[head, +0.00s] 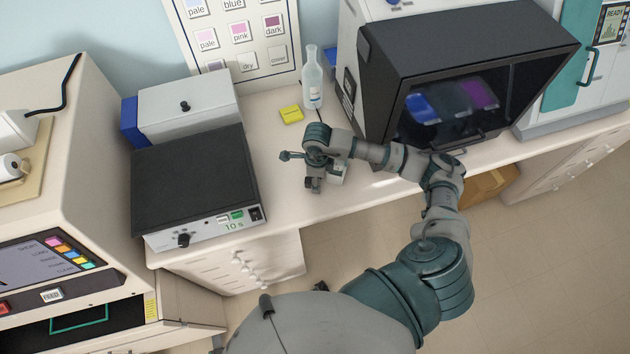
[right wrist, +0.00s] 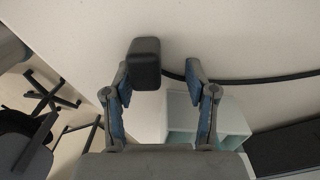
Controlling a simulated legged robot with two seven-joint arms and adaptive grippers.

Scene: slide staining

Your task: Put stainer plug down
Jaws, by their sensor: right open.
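The stainer plug is a black rounded block (right wrist: 144,63) in the right wrist view, beside the tip of the left finger. A black cord (right wrist: 250,81) shows to its right. My right gripper (right wrist: 158,78) is open, with a clear gap between the plug and the right finger. The plug appears to be at the pale counter surface; I cannot tell if it touches it. In the head view my right gripper (head: 300,168) is low over the counter, and the plug is not distinguishable there. My left gripper is not in view.
A black-hooded machine (head: 455,60) stands on the counter (head: 283,190) at the right. A dark-topped heater (head: 195,175) is at the left. A bottle (head: 312,80) and yellow notes (head: 291,114) are behind the gripper. A pale teal box (right wrist: 205,122) shows in the wrist view.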

